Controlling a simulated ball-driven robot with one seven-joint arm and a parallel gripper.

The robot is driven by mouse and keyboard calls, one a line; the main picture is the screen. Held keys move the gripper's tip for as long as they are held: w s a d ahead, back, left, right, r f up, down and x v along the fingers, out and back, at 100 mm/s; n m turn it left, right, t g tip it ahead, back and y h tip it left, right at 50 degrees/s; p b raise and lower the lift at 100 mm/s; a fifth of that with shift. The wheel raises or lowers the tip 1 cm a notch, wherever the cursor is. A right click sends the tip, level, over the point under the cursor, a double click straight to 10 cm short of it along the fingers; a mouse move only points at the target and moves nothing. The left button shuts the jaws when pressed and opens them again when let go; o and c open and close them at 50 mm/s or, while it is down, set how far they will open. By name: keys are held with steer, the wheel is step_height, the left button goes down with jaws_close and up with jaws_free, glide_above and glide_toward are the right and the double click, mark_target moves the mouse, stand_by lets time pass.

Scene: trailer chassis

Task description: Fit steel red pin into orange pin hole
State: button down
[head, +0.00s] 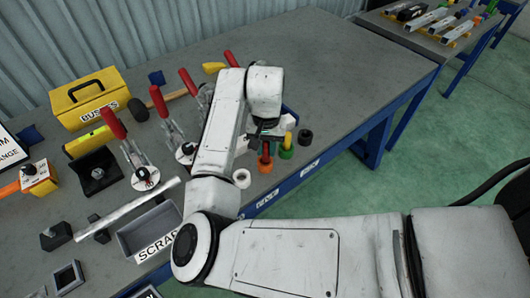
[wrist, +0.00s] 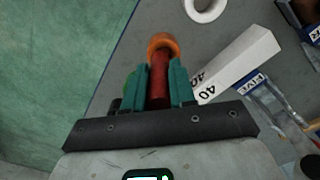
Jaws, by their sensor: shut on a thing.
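My gripper (wrist: 160,82) has two teal fingers shut on the red pin (wrist: 159,75), and in the head view my gripper (head: 265,134) is near the table's front edge. The red pin (head: 265,152) points down at the orange pin hole piece (head: 265,166). In the wrist view the pin's far end overlaps the orange ring (wrist: 163,42) and lines up with it. I cannot tell how far the pin is inside the hole. The ring's opening is partly hidden by the pin.
A white ring (head: 241,178) lies to the left. A white block marked 40 (wrist: 238,65) is close beside my fingers. The table's right half is clear.

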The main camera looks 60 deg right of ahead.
mark_target(265, 154)
steer(key=shift+w+d+f, duration=0.15)
steer(key=shift+w+f, duration=0.15)
steer(key=shift+f, duration=1.6)
steer(key=shift+f, duration=0.15)
steer(key=c, duration=0.9)
jaws_free()
steer(key=shift+c, duration=0.2)
